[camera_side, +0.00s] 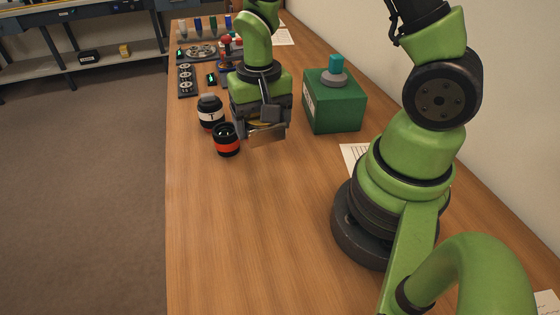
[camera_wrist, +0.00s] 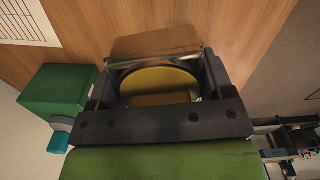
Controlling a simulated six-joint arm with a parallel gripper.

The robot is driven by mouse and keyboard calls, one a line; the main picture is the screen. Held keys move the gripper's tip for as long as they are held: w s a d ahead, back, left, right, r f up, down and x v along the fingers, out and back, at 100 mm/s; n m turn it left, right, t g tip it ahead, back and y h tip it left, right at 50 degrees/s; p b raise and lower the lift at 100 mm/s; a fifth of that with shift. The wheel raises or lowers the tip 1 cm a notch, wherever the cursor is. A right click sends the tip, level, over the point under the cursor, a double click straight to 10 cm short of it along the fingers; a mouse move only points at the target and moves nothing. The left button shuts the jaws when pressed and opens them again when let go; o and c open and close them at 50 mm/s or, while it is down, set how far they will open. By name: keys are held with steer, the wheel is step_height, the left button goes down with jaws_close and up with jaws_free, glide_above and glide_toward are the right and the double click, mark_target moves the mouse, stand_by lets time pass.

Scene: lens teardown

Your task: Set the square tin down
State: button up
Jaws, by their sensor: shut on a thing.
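The square tin (camera_side: 268,139) is brownish and shiny, and hangs at the lower end of my gripper in the side view. It also shows in the wrist view (camera_wrist: 155,45), at the top between the finger ends. My gripper (camera_side: 262,130) is shut on it, pointing down over the wooden table. In the wrist view my gripper (camera_wrist: 157,62) has one dark finger on each side of the tin. A round yellow surface shows between the fingers. I cannot tell whether the tin's underside touches the table.
Left of my gripper stand a white-and-black jar (camera_side: 210,111) and a black-and-red cylinder (camera_side: 227,140), the latter close by. A green box (camera_side: 334,103) with a teal-topped knob stands to the right. Several small parts sit on trays behind. The table front (camera_side: 240,230) is clear.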

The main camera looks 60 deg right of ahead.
steer(key=m, duration=0.1)
glide_above(289, 162)
steer(key=shift+f, duration=4.95)
steer(key=shift+f, duration=0.15)
steer(key=o, duration=1)
